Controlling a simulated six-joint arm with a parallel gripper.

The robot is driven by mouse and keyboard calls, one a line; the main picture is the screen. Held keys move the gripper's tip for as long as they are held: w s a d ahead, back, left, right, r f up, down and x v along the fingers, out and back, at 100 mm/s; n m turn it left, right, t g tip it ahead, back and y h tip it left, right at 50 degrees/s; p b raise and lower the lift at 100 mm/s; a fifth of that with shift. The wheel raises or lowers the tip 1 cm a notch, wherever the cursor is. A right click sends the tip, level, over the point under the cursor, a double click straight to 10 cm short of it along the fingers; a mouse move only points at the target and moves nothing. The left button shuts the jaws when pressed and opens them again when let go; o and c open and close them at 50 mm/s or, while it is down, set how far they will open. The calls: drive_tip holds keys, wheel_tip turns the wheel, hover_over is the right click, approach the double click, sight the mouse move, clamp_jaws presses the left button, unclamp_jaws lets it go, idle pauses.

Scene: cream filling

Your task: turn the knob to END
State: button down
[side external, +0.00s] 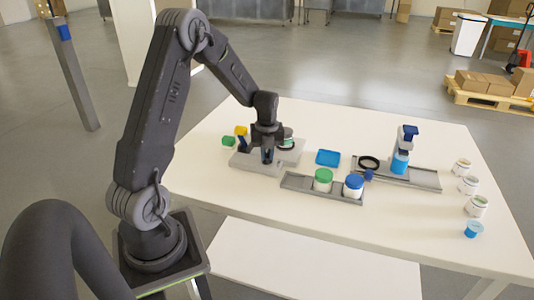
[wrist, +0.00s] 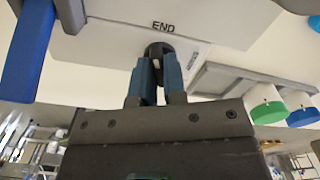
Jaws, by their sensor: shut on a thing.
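In the wrist view my gripper (wrist: 158,75) is shut on the round black knob (wrist: 158,48), with a blue-lined finger on each side of it. The knob sits on a light grey panel just below the printed word END (wrist: 163,27). A small light mark shows on the knob between the fingers, but I cannot tell which way it points. In the side external view my gripper (side external: 267,155) is low over the grey machine base (side external: 255,165), and the knob is hidden there.
A grey tray (side external: 300,183) beside the machine holds a green-lidded jar (side external: 323,180) and a blue-lidded jar (side external: 354,186). A blue square dish (side external: 328,158) lies behind it. A blue dispenser (side external: 401,160) stands further right.

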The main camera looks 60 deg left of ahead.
sight(267, 155)
drive_tip(key=m, duration=0.4)
drive_tip(key=shift+m, duration=0.3)
drive_tip(key=shift+a, duration=0.1)
idle(0.4)
drive_tip(key=c, duration=1.2)
unclamp_jaws()
wheel_tip(267, 155, up, 14)
drive_tip(key=shift+f, duration=0.1)
